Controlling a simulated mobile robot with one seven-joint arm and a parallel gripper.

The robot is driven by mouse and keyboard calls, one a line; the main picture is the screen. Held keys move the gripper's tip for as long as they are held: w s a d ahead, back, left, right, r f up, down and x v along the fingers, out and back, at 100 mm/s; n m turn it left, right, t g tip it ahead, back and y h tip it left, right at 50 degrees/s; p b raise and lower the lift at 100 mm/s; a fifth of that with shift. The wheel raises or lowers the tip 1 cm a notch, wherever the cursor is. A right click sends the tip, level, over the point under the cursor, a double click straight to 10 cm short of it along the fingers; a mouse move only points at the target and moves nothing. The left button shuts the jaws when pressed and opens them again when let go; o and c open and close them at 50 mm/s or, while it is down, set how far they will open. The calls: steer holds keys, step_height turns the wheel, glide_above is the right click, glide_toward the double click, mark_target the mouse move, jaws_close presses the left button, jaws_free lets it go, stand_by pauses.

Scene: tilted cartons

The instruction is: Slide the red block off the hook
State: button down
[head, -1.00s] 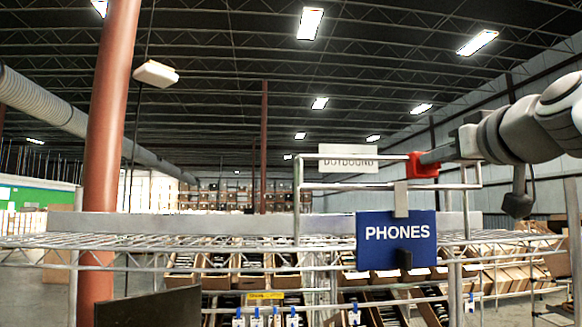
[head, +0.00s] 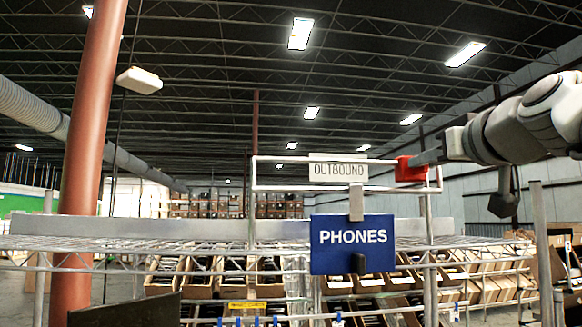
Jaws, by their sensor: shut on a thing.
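My gripper (head: 425,161) reaches in from the right and is shut on the red block (head: 409,169). The block shows near the upper right corner of a silver metal frame (head: 251,205). Its fingertips are too small to make out. I cannot pick out the hook for certain, nor tell whether the block touches it or the frame.
A blue PHONES sign (head: 353,244) hangs on the wire shelf (head: 200,243). A pale OUTBOUND card (head: 338,171) shows left of the block. A silver post (head: 541,245) stands at right. Cartons of goods (head: 205,276) fill racks behind the shelf.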

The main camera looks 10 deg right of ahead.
steer(key=shift+d, duration=0.15)
steer(key=c, duration=0.8)
jaws_free()
steer(key=shift+d, duration=0.15)
steer(key=shift+c, duration=0.2)
steer(key=s+b, duration=0.2)
steer(key=s, duration=1.5)
steer(key=shift+s+d+b, duration=0.2)
steer(key=shift+s+b, duration=0.05)
steer(key=shift+b, duration=0.1)
